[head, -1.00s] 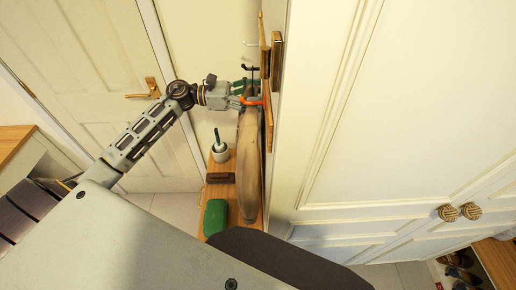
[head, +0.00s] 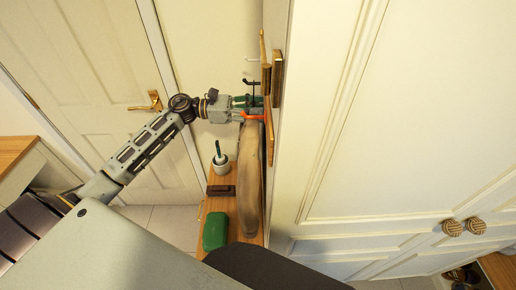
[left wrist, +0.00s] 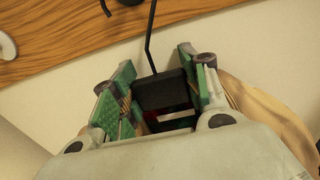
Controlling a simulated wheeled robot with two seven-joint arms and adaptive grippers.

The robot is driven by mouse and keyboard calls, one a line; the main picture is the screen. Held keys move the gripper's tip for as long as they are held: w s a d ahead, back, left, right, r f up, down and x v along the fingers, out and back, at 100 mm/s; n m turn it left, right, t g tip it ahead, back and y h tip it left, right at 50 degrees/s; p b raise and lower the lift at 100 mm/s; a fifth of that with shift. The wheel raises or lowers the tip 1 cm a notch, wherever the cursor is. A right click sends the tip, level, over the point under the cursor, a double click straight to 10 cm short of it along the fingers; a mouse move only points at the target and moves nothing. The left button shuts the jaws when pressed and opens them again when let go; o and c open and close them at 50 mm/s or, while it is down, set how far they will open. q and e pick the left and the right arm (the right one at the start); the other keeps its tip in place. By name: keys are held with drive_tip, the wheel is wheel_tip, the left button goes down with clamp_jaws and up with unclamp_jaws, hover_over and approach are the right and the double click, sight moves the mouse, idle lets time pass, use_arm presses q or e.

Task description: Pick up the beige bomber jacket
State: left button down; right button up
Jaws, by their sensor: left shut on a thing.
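The beige bomber jacket (head: 249,175) hangs edge-on, long and narrow, above a low wooden bench beside the white cupboard. My left gripper (head: 252,107) is at the top of the jacket, below the black wall hook. In the left wrist view, my green-padded left fingers (left wrist: 160,92) are on both sides of a dark block on a thin black stem. Beige cloth of the jacket (left wrist: 272,105) shows right of the fingers. The fingers partly hide the top of the jacket, so the exact contact is unclear. My right gripper is out of view.
The wooden bench (head: 216,205) carries a green item (head: 215,231), a brown brush-like block (head: 221,190) and a white pot (head: 220,165). A tall white cupboard (head: 420,120) stands close on the right. A white door (head: 100,75) is behind on the left.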

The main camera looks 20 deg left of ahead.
use_arm(q)
drive_tip(key=shift+s+a+r+b, duration=0.2)
drive_tip(key=shift+a+r+b, duration=0.1)
drive_tip(key=shift+a+r, duration=0.2)
drive_tip(key=s+a+r+b, duration=0.2)
drive_tip(key=a+r, duration=0.1)
drive_tip(key=a, duration=0.3)
drive_tip(key=s+a+r+b, duration=0.1)
drive_tip(key=s+a+r, duration=0.2)
drive_tip(key=a+r, duration=0.1)
drive_tip(key=shift+b+v, duration=0.35)
drive_tip(key=shift+v, duration=0.55)
drive_tip(key=shift+w+a, duration=0.1)
drive_tip(key=shift+w, duration=0.05)
idle(0.9)
idle(0.5)
